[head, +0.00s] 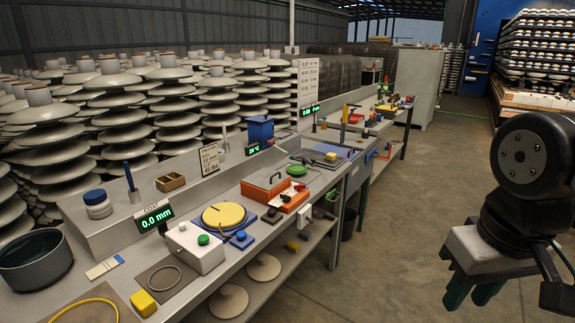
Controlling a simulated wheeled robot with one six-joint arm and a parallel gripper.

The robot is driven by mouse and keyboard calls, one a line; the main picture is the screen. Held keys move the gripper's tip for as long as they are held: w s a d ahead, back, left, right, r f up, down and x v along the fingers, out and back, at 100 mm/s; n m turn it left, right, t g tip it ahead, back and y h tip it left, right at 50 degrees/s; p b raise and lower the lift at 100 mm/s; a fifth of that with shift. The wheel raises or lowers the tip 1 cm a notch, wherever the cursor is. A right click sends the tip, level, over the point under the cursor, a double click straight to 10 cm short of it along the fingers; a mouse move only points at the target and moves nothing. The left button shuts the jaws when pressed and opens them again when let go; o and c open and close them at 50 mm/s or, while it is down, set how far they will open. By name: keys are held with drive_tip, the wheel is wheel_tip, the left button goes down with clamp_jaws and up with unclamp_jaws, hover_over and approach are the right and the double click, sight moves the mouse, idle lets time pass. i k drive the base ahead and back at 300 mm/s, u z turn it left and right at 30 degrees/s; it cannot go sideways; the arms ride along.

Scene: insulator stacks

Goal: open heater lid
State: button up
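An orange box (290,200), which looks like the heater, sits on the middle of the long workbench. A grey-brown lid (268,184) with a dark handle lies flat over its left part and looks closed. Small dark parts rest on the orange surface to the right of the lid. My gripper (472,298) hangs at the right edge of the view, over the floor, well apart from the bench and the lid. Its teal fingertips point down. I see nothing held.
A yellow round disc (223,216) and a white box with a green button (195,247) stand left of the heater. A green round piece (297,170) lies behind it. A blue box (260,130) stands on the raised back shelf. The floor (415,230) between bench and arm is clear.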

sight(267, 178)
drive_tip(key=i, duration=1.65)
drive_tip(key=u, duration=1.4)
